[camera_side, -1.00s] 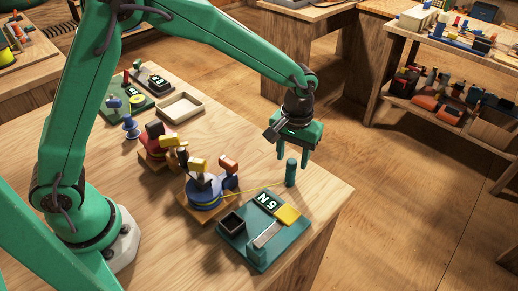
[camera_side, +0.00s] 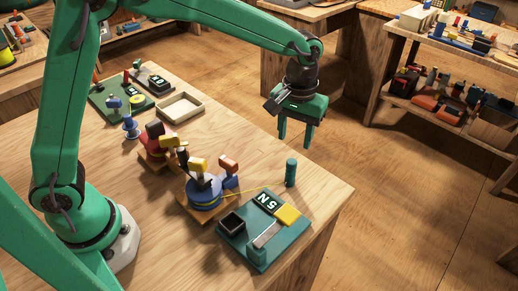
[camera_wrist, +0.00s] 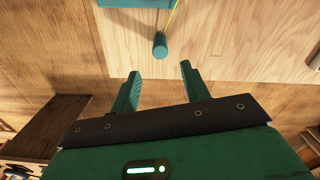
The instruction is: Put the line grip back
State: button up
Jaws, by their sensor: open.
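The line grip is a small teal-green cylinder (camera_side: 291,172) standing upright on the wooden table near its right edge, with a yellow line running left from it to a blue reel (camera_side: 205,190). In the wrist view the line grip (camera_wrist: 160,46) shows beyond the fingertips, with the yellow line at its top. My gripper (camera_side: 295,144) is open and empty, above the grip and apart from it. In the wrist view its two fingers (camera_wrist: 160,78) are spread with nothing between them.
A teal board (camera_side: 236,246) with a "5N" plate, yellow block and dark cup lies at the table's front. A red reel (camera_side: 156,146), a shallow tray (camera_side: 180,108) and another green board (camera_side: 101,101) stand further left. The table edge is close to the grip.

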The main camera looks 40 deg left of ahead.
jog(key=shift+s+a+r, duration=0.2)
jog(key=shift+a+r, duration=0.1)
jog(key=shift+r, duration=0.1)
jog(key=s+a+r+m+t, duration=0.1)
jog(key=s+a+r+t, duration=0.2)
jog(key=s+a+r, duration=0.6)
jog(key=s+a+m+t, duration=0.2)
jog(key=s+a, duration=0.6)
jog(key=s, duration=0.4)
jog(key=shift+a+r+t, duration=0.2)
jog(key=shift+t, duration=0.1)
jog(key=shift+s, duration=0.1)
dwell(0.4)
